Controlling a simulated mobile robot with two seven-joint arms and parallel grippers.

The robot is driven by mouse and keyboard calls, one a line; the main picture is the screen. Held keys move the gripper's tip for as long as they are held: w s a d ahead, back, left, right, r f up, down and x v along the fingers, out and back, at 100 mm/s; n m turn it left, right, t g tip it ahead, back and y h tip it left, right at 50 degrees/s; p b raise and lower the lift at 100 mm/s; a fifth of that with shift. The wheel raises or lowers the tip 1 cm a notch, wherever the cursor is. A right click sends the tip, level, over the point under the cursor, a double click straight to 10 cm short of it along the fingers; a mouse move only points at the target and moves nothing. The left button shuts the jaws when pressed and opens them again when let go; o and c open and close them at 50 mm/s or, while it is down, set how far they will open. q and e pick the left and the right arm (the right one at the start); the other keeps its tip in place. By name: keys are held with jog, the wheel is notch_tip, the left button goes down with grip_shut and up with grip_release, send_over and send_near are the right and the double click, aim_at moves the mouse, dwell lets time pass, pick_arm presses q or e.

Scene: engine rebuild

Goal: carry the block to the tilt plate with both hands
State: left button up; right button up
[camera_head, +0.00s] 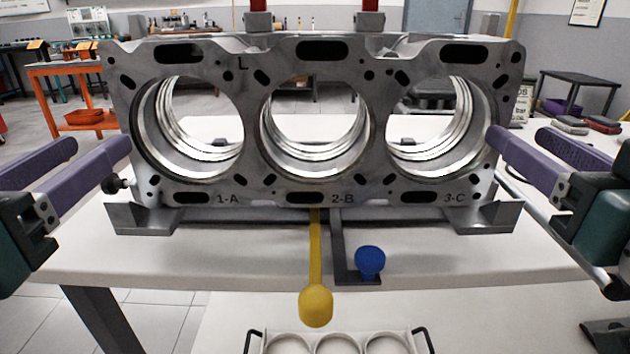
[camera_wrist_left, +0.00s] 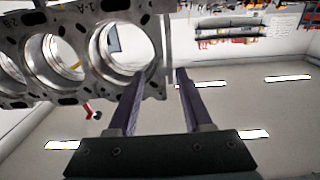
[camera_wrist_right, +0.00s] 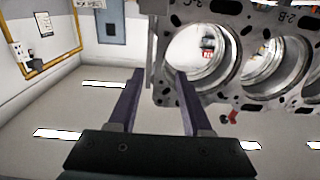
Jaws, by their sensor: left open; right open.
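The block (camera_head: 252,130) is grey metal with three large round bores, marked 1-A, 2-B and 3-C. It stands upright on a grey support (camera_head: 145,218) with angled corner pieces, on the white table; I cannot tell whether this support is the tilt plate. A yellow lever (camera_head: 316,300) and a blue knob (camera_head: 370,260) stick out at its front. My left gripper (camera_head: 101,148) is open at the block's left end, and my right gripper (camera_head: 515,137) is open at its right end. In each wrist view the block's end edge lies between the purple fingertips; contact is unclear.
A white tray (camera_head: 258,344) with round cups and dark handles is at the bottom, below the yellow lever. Two red-topped posts (camera_head: 369,20) stand behind the block. The white table (camera_head: 230,260) has bare room in front of the block. An orange bench (camera_head: 70,70) is far left.

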jog(key=shift+s, duration=1.3)
pick_arm(q)
jog(key=s+r+m+g+p, duration=0.1)
jog(key=s+r+g+p, duration=0.5)
jog(key=s+p, duration=0.6)
jog(key=s+r+m+g+p, duration=0.1)
jog(key=s+r+g+p, duration=0.6)
jog(key=p, duration=0.8)
pick_arm(e)
jog(key=s+r+n+g, duration=0.1)
jog(key=s+r+g, duration=0.5)
jog(key=s, duration=0.4)
jog(key=s+r+n+g, duration=0.1)
jog(key=s+r+g, duration=0.4)
jog(key=s+g, duration=0.45)
pick_arm(q)
notch_tip(320, 180, up, 32)
jog(key=g+p, duration=0.1)
jog(key=p, duration=3.3)
jog(key=shift+s+d+h+p, duration=0.25)
jog(key=shift+s+h+p, duration=0.05)
jog(key=shift+p, duration=0.05)
pick_arm(e)
notch_tip(320, 180, up, 34)
jog(key=t, duration=0.1)
jog(key=shift+a, duration=0.1)
